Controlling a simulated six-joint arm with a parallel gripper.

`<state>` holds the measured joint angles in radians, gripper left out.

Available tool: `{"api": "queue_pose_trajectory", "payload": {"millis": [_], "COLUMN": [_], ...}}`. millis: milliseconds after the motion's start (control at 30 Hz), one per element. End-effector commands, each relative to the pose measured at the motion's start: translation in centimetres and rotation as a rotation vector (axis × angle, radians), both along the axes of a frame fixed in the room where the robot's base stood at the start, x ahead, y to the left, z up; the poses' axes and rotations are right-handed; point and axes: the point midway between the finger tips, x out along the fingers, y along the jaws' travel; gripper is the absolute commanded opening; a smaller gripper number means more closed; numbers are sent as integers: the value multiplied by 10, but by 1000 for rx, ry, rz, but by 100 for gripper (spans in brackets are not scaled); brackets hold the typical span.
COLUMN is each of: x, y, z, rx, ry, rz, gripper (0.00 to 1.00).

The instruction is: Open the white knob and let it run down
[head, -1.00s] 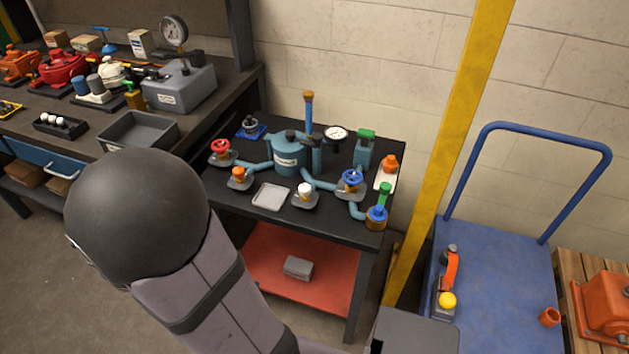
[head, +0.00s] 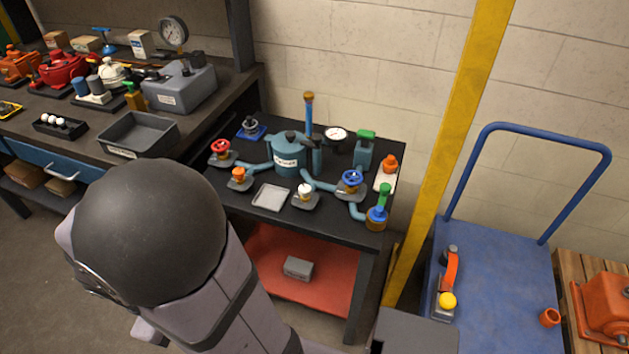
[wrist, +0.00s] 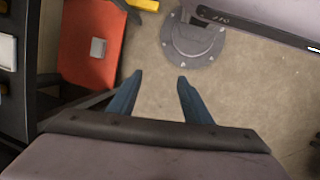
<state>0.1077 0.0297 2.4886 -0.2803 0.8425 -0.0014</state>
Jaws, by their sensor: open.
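The white knob (head: 305,188) sits on a small grey base near the front edge of the black table, in front of the teal tank (head: 287,158). A teal pipe runs from the tank toward the blue handwheel, passing by the white knob. In the wrist view my gripper (wrist: 159,78) is open and empty, its two blue fingers apart above the concrete floor. The white knob cannot be made out in the wrist view. In the head view my gripper's fingers are hidden; my arm fills the lower left, apart from the table.
Around the white knob stand a red handwheel (head: 221,147), an orange knob (head: 239,175), a blue handwheel (head: 352,179) and a light grey tray (head: 271,197). A yellow post (head: 450,140) rises right of the table. A blue cart (head: 497,290) stands farther right.

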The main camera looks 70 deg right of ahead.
Motion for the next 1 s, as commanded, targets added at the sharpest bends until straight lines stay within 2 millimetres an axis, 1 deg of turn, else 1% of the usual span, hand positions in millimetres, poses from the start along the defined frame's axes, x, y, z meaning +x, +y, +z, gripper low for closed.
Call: {"api": "queue_pose_trajectory", "payload": {"millis": [33,167,267,300,367,400,467,500,567,600,700,800,833,900,967,1000], "x": [-5,-19,-33,-39,-48,-54,-60,-63,-65,-66,-66,-62,-60,-57,-55,-53], "y": [-13,-53,-95,-115,-147,-169,-200,-221,-250,-269,-310,-340,-346,-359,-367,-368], "z": [-1,-1,3,5,10,14,20,23,28,30,33,31,30,27,24,19], "rx": [-28,-110,-191,-229,-289,-327,-386,-423,-478,-513,-597,-667,-684,-720,-743,-741], "ry": [44,168,300,364,465,534,631,696,785,842,965,1050,1068,1101,1121,1137], "rz": [12,61,113,140,185,217,266,302,358,396,495,580,603,647,678,708], "gripper": [45,45,45,45,45,45,45,45,45,45,45,45,45,45,45,45]}}
